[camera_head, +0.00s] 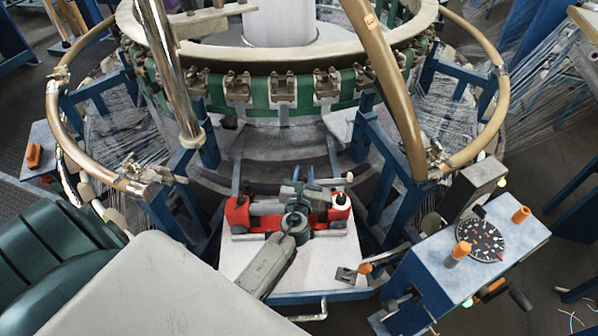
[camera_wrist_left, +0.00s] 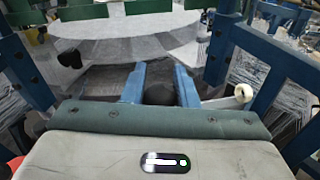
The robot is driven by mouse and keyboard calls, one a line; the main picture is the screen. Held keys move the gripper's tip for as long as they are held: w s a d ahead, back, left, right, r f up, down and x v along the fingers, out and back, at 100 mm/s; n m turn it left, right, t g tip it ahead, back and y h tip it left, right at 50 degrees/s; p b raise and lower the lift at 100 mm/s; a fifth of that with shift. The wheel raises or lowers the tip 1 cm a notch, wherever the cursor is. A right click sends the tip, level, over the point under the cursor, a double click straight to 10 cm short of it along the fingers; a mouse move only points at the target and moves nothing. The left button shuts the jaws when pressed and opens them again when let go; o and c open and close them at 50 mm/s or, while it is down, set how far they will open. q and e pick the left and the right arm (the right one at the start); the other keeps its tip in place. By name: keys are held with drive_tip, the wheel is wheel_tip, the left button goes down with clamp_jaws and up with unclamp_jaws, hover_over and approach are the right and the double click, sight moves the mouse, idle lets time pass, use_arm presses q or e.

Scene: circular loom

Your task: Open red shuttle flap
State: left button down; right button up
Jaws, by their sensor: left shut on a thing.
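The red shuttle (camera_head: 340,213) sits on a light plate below the loom ring, with red ends on both sides of my left gripper. My left gripper (camera_head: 303,174) is over its middle, with its blue fingers pointing toward the loom. In the left wrist view the fingers (camera_wrist_left: 160,86) stand a little apart, with a dark rounded part (camera_wrist_left: 160,94) between them. The gripper is shut on this part; I cannot tell whether it is the flap. My gripper and wrist hide the shuttle's middle. My right gripper is not in view.
Blue frame posts (camera_head: 375,150) flank the shuttle, and the loom ring with green bands (camera_head: 258,120) stands behind. A white roll (camera_head: 350,177) is close to the right of my fingers. A control box with a dial (camera_head: 480,240) and orange knobs stands at the right.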

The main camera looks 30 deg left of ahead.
use_arm(q)
drive_tip(key=shift+w+d+r+m+p, duration=0.2)
drive_tip(key=shift+d+r+m+p, duration=0.05)
drive_tip(key=shift+d+m+p, duration=0.1)
drive_tip(key=c, duration=1.1)
unclamp_jaws()
drive_tip(key=shift+f, duration=0.1)
drive_tip(key=shift+c, duration=0.2)
drive_tip(key=shift+s+d, duration=0.2)
drive_tip(key=shift+s, duration=0.25)
drive_tip(key=b+v, duration=0.2)
drive_tip(key=v, duration=0.7)
drive_tip(key=shift+s+d+b, duration=0.25)
drive_tip(key=shift+s+b, duration=0.1)
